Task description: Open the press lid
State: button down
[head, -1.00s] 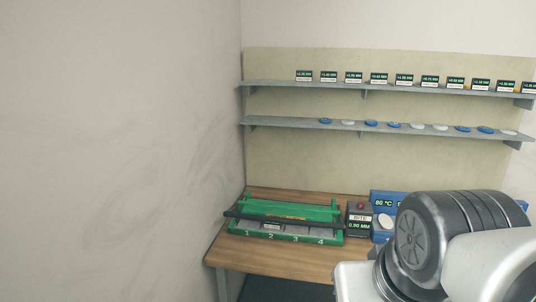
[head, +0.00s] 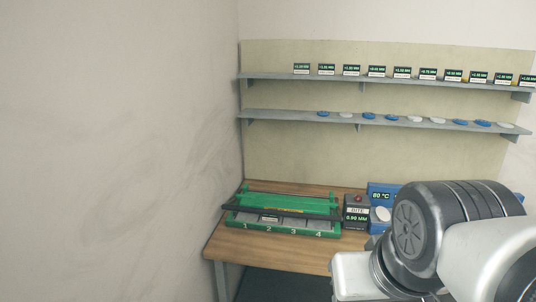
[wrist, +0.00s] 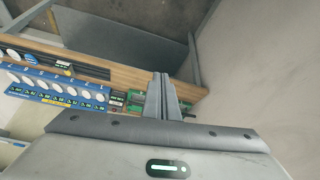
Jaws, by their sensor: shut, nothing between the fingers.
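A green press-like fixture (head: 333,233) stands on the left part of the wooden table in the head view, with numbered slots along its front. A long black bar (head: 290,211) crosses it, above the slots. A green panel (head: 285,202) lies low and nearly flat behind the bar; I take it for the lid, and it looks down. My gripper (wrist: 163,78) shows in the wrist view with its fingers together and empty. Green parts of the fixture (wrist: 138,97) show beside and beyond the fingers, apart from them as far as I can tell. In the head view my arm hides the gripper.
A dark box (head: 356,213) with a display stands right of the fixture. A blue unit (head: 380,189) reading 80 °C is beside it, partly behind my arm. Two shelves (head: 375,121) with discs and small labelled displays hang above. A wall (head: 120,150) closes the left side.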

aim_at(290, 206)
jog(key=i+z, duration=0.15)
jog(key=i, duration=0.3)
jog(key=i+j+z, duration=0.15)
jog(key=i, duration=0.3)
